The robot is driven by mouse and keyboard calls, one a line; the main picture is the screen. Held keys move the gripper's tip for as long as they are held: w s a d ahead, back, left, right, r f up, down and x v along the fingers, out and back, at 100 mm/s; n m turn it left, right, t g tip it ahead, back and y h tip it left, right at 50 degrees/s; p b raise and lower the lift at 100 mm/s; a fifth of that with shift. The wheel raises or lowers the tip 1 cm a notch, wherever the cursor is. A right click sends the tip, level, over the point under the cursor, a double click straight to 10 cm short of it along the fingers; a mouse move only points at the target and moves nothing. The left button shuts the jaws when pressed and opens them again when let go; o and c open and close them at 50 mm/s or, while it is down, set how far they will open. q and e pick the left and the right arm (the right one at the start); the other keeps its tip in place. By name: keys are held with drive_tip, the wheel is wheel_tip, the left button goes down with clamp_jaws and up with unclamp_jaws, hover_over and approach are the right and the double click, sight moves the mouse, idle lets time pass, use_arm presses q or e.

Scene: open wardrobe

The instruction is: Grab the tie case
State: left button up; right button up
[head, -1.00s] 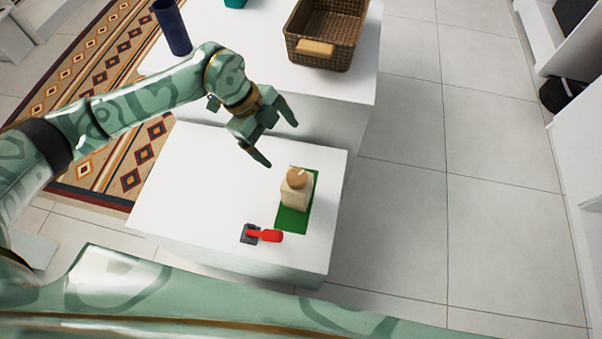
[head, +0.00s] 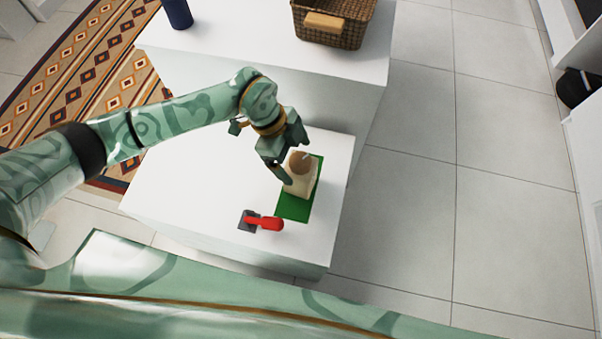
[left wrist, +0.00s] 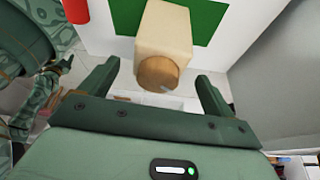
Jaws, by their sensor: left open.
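A beige block-shaped case with a round brown top, which I take to be the tie case (head: 300,182), stands on a green mat (head: 292,208) on the low white table (head: 180,190). My left gripper (head: 293,160) is open, with one finger at the case's left side in the head view; the other finger is partly hidden. In the left wrist view the case (left wrist: 165,38) lies ahead, its brown top between the two open fingers (left wrist: 158,84). Contact cannot be told. My right gripper is not clearly seen.
A red-handled object with a grey base (head: 262,222) lies left of the mat. Behind is a higher white surface (head: 270,55) with a wicker basket (head: 340,32) and a dark blue cylinder (head: 177,13). Tiled floor (head: 410,190) lies clear to the right.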

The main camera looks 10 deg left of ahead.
use_arm(q)
drive_tip(key=b+x, duration=0.2)
drive_tip(key=x, duration=0.3)
drive_tip(key=shift+a+f+b, duration=0.1)
drive_tip(key=shift+a+b, duration=0.05)
drive_tip(key=shift+b, duration=0.25)
drive_tip(key=shift+r, duration=0.2)
drive_tip(key=c, duration=1.2)
use_arm(e)
drive_tip(key=shift+s+f, duration=0.35)
drive_tip(key=shift+f, duration=0.3)
drive_tip(key=shift+s+f, duration=0.3)
drive_tip(key=shift+f, duration=0.3)
use_arm(q)
drive_tip(key=shift+o, duration=0.2)
